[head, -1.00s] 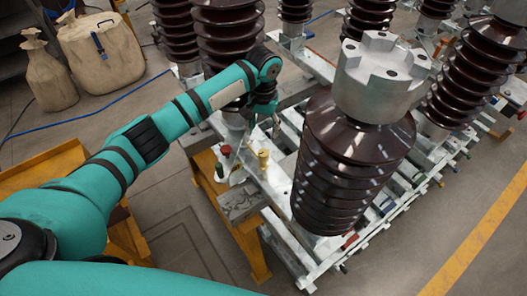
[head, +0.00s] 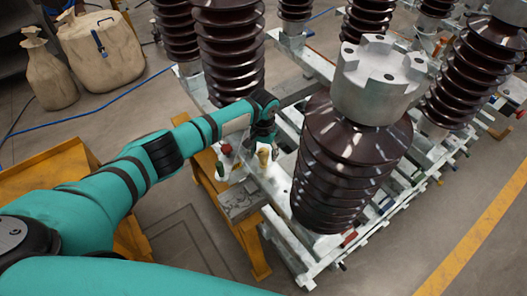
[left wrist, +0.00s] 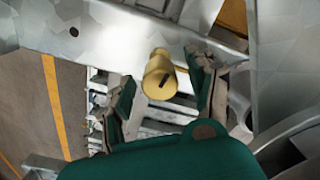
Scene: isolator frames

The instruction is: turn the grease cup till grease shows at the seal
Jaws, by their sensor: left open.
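The grease cup (head: 264,156) looks like a small yellow, brass-like cup on the light metal frame, left of the big brown ribbed insulator. In the left wrist view the cup (left wrist: 159,76) shows a round end with a dark slot. My left gripper (head: 266,143) is close above the cup in the head view. In the left wrist view its open fingers (left wrist: 161,77) stand on either side of the cup, with gaps visible on both sides. I cannot make out the seal or any grease. My right gripper is not in view.
The large insulator (head: 343,165) with its grey metal cap (head: 377,85) stands just right of the cup. A red-topped part (head: 226,149) and a green one (head: 219,170) sit to its left. More insulators stand behind. Floor is clear at lower right.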

